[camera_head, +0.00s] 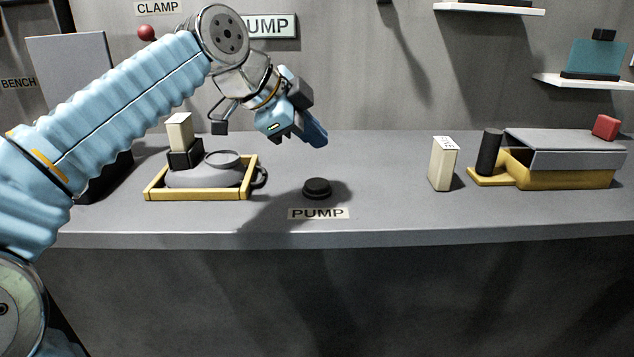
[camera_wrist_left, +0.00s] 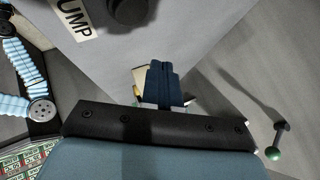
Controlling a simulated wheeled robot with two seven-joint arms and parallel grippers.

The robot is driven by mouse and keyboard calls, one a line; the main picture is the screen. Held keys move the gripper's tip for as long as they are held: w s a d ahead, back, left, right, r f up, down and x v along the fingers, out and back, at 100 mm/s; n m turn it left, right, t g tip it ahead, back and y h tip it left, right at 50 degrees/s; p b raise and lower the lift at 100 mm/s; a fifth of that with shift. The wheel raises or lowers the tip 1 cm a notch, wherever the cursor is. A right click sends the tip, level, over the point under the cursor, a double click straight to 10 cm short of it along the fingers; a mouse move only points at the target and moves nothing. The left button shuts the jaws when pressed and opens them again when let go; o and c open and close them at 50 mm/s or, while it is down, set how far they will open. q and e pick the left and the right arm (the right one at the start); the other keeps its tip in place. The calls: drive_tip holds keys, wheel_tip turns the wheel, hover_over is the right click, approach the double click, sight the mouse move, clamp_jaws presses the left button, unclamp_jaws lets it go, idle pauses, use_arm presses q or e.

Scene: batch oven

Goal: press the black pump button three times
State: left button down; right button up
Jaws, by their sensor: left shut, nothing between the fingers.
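The black pump button (camera_head: 317,187) is a round, low knob on the grey bench, just behind a flat PUMP label (camera_head: 318,213). In the left wrist view the button (camera_wrist_left: 131,10) shows at the top edge, partly cut off, beside the label (camera_wrist_left: 80,18). My left gripper (camera_head: 318,136) is shut and empty. It is in the air above the button, apart from it, pointing down to the right. In the left wrist view its closed blue fingers (camera_wrist_left: 164,84) show at the middle. My right gripper is not in view in the head view.
A yellow-framed tray (camera_head: 200,196) with a grey dish and a cream block (camera_head: 179,131) stands left of the button. A cream block (camera_head: 442,164) and a grey-lidded yellow box (camera_head: 565,178) stand at the right. The bench between the button and the right block is clear.

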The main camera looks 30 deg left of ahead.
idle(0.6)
use_arm(q)
wheel_tip(320, 180, up, 4)
drive_tip(key=shift+f, duration=0.1)
idle(0.3)
drive_tip(key=b, duration=0.4)
hover_over(313, 185)
wheel_tip(313, 185, down, 7)
drive_tip(key=shift+w+f, duration=0.1)
drive_tip(key=shift+f, duration=0.05)
drive_tip(key=shift+f+b, duration=0.7)
drive_tip(key=shift+f, duration=0.05)
idle(1.3)
drive_tip(key=shift+f+b, duration=0.35)
drive_tip(key=shift+f, duration=0.05)
